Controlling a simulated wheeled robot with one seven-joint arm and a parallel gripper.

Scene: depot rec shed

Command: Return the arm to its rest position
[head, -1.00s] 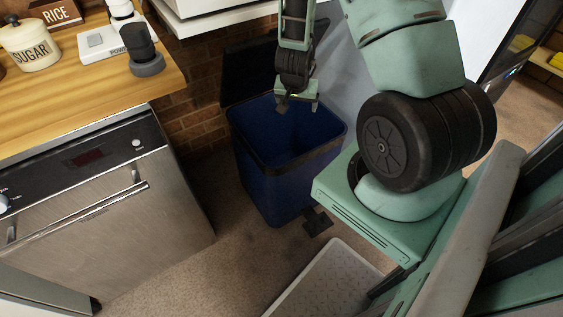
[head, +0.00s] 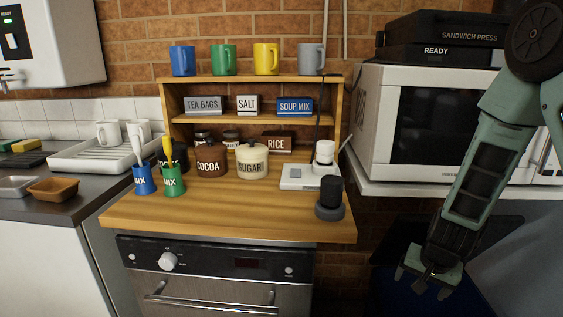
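My gripper (head: 426,283) hangs at the lower right of the head view, at the end of my green and black arm. It points down over the dark blue bin (head: 392,296), whose body is mostly cut off by the frame's lower edge. The fingers stand apart, and I see nothing between them.
A wooden counter (head: 235,222) with a shelf, canisters, cups and a scale stands left of my arm, above a steel oven (head: 215,285). A white microwave (head: 380,120) with a black sandwich press (head: 445,32) on top sits behind my arm. A dish rack (head: 75,160) is far left.

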